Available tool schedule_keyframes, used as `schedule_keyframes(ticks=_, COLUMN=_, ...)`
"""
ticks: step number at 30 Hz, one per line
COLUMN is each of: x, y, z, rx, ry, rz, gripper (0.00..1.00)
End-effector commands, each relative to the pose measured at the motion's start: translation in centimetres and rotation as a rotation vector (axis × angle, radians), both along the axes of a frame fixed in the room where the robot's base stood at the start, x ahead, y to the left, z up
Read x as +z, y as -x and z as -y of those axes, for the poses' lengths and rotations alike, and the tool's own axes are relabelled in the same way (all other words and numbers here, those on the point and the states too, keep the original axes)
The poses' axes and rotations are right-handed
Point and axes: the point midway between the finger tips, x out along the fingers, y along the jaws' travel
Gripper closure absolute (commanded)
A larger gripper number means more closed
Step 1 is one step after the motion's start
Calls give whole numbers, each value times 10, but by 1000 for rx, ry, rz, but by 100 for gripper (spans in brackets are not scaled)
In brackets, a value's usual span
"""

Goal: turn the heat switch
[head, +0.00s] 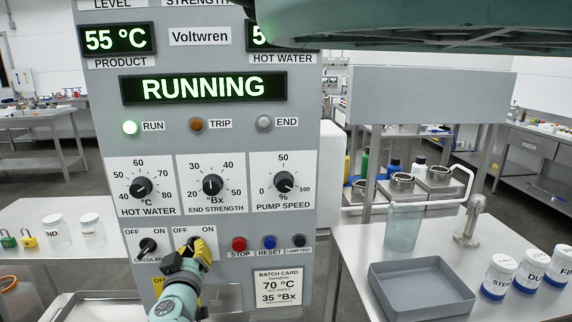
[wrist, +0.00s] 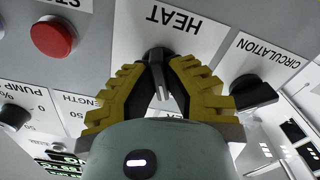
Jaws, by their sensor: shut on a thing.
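The heat switch (wrist: 159,72) is a dark knob under the upside-down HEAT label in the wrist view, on a white plate of the grey panel. My gripper (wrist: 160,88) has yellow ridged fingers with dark tips, closed around the knob from both sides. In the head view my gripper (head: 194,244) is at the panel's lower middle and hides most of the heat switch and its label; the OFF and ON marks above it show. The knob's exact angle is hard to tell.
The circulation switch (head: 148,245) is close on the left. STOP (head: 239,243), RESET (head: 269,242) and lamp test (head: 298,241) buttons are to the right. A grey tray (head: 424,312) lies on the right table.

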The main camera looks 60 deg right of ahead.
Motion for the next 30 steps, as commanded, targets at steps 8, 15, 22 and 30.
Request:
schedule_keyframes(ticks=8, x=-1, y=0, z=0, rx=1, ry=-15, rz=12, gripper=100)
schedule_keyframes(ticks=15, x=-3, y=1, z=0, rx=0, ry=-110, rz=127, gripper=100)
schedule_keyframes(ticks=22, x=-2, y=1, z=0, rx=0, ry=-134, rz=150, gripper=100)
schedule_keyframes(ticks=30, x=-3, y=1, z=1, rx=-2, ry=-223, rz=261, gripper=100)
